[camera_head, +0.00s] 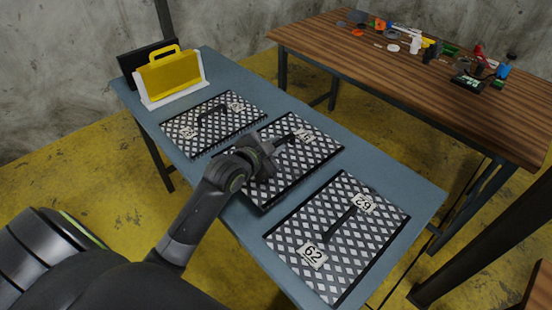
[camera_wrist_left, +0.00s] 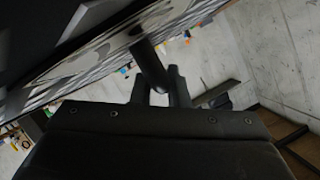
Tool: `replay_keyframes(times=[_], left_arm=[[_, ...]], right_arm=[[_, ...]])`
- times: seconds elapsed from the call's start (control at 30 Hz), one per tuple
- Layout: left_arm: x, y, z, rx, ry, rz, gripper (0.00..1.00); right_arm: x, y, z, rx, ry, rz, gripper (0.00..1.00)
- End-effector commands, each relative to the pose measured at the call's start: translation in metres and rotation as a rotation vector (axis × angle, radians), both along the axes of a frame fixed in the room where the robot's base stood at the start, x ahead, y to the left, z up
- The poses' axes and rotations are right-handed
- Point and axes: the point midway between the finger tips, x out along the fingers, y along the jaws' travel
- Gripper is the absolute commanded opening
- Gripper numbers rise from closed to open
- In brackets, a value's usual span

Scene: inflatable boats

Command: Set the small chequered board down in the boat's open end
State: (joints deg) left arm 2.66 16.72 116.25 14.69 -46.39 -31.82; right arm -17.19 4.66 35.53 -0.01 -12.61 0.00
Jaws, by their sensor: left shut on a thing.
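A middle chequered board (camera_head: 306,160) with a black rim and dark handle is at the blue-grey table (camera_head: 225,72). My left gripper (camera_head: 274,147) is shut on its handle; the wrist view shows the fingers (camera_wrist_left: 160,82) at the handle, with the board (camera_wrist_left: 105,52) seen at a steep angle. I cannot tell whether this board is clear of the tabletop. A left board (camera_head: 186,128) and a right board (camera_head: 365,240), marked 62, lie on the same table with their own handles. No boat is recognisable. My right gripper is out of view.
A yellow handled panel (camera_head: 172,75) stands in a white holder (camera_head: 200,84) at the table's far left, before a black panel (camera_head: 131,62). A wooden table (camera_head: 400,75) behind carries several small items towards its back. The yellow floor shows between the tables.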

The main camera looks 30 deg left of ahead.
Motion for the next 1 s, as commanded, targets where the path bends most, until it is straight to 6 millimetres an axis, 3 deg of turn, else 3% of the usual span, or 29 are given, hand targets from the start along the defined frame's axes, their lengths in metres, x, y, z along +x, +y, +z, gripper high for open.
replay_keyframes(times=[0.4, 0.8, 0.83, 1.0], left_arm=[[0.001, -0.001, -0.041, 0.000, -0.007, -0.001, 0.00], [0.001, -0.001, -0.046, 0.001, -0.008, -0.001, 0.00], [0.000, 0.000, -0.047, 0.001, -0.001, 0.000, 0.18], [0.000, 0.000, -0.047, 0.001, -0.001, 0.000, 0.36]], right_arm=[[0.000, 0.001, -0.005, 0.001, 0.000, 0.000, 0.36], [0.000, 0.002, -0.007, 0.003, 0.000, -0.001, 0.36], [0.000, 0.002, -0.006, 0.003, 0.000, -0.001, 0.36], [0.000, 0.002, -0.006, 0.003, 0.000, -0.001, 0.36]])
